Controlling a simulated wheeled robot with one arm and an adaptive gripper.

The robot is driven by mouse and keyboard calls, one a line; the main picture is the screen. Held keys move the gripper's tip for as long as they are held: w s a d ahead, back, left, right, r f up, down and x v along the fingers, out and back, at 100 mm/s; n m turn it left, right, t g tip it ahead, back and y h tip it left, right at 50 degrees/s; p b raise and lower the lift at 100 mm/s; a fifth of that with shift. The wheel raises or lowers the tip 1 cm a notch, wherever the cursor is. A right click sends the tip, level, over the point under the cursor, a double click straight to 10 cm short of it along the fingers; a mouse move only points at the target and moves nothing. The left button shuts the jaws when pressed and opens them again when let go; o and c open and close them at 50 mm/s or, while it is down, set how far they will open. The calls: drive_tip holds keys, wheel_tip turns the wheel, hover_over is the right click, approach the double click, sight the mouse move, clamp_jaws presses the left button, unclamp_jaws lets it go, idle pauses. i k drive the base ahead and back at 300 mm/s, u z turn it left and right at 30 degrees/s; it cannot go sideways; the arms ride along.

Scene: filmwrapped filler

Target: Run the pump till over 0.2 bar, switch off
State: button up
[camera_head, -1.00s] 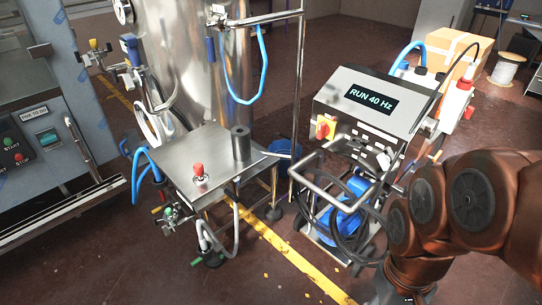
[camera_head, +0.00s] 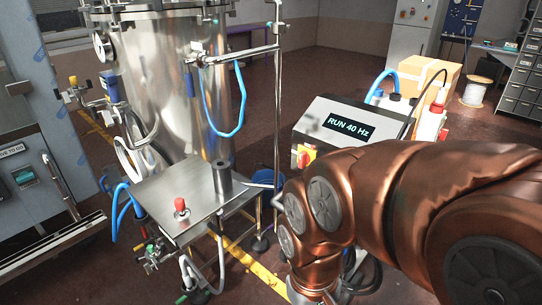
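The pump cart's control box (camera_head: 335,124) stands right of centre, its display (camera_head: 349,127) reading "RUN 40 Hz". A red and yellow rotary switch (camera_head: 306,156) is on its left front. The rest of its panel and most of the pump are hidden behind my copper-coloured arm. A round gauge (camera_head: 100,45) sits on the upper left of the steel vessel (camera_head: 165,80); its reading is too small to make out. A steel stand (camera_head: 188,195) with a red knob (camera_head: 180,206) is in front of the vessel. My gripper is not visible.
Blue hoses (camera_head: 238,100) and white hoses hang around the vessel. A steel pole (camera_head: 277,110) stands between vessel and control box. A cardboard box (camera_head: 428,77) and bottles are behind the control box.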

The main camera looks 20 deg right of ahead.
sight(304, 158)
drive_tip(key=z, duration=0.25)
drive_tip(key=i, duration=1)
drive_tip(key=z, duration=0.75)
